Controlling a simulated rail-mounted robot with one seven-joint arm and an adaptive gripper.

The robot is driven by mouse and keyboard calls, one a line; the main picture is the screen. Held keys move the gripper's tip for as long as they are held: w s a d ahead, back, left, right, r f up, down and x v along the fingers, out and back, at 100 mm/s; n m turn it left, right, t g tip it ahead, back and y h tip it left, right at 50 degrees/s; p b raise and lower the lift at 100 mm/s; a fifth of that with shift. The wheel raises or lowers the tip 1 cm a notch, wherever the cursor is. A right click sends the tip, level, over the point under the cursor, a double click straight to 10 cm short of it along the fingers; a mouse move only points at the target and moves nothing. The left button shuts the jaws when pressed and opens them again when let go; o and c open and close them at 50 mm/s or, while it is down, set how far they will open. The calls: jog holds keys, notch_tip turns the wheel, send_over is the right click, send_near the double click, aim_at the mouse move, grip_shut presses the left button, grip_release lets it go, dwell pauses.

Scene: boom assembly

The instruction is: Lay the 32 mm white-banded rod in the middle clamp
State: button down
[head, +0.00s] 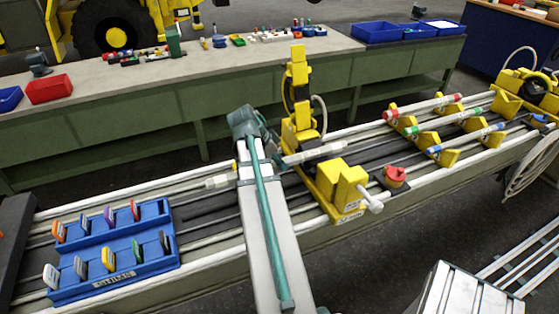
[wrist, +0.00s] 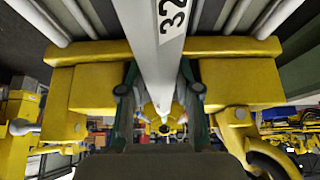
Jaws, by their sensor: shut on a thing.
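The 32 mm white-banded rod (head: 313,153) is pale grey and runs out on both sides of my arm in the head view. Its right part lies across the yellow middle clamp (head: 346,190), between the upright yellow arm and the front block. In the wrist view the rod (wrist: 163,50) shows a white label reading "32". My gripper (wrist: 160,98) is shut on it, with one dark finger on each side. The clamp's yellow body (wrist: 240,82) spans behind the fingers. My arm hides the gripper in the head view. I cannot tell whether the rod touches the clamp's seat.
Rods with red, green and blue bands lie in yellow holders (head: 435,137) at the right. A red knob (head: 395,176) stands beside the clamp. A blue rack (head: 130,277) with several coloured tags sits on the left of the bed. A workbench (head: 190,70) runs behind.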

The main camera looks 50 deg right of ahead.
dwell(0.3)
jog(key=c, duration=0.7)
grip_release()
jog(key=shift+f, duration=0.1)
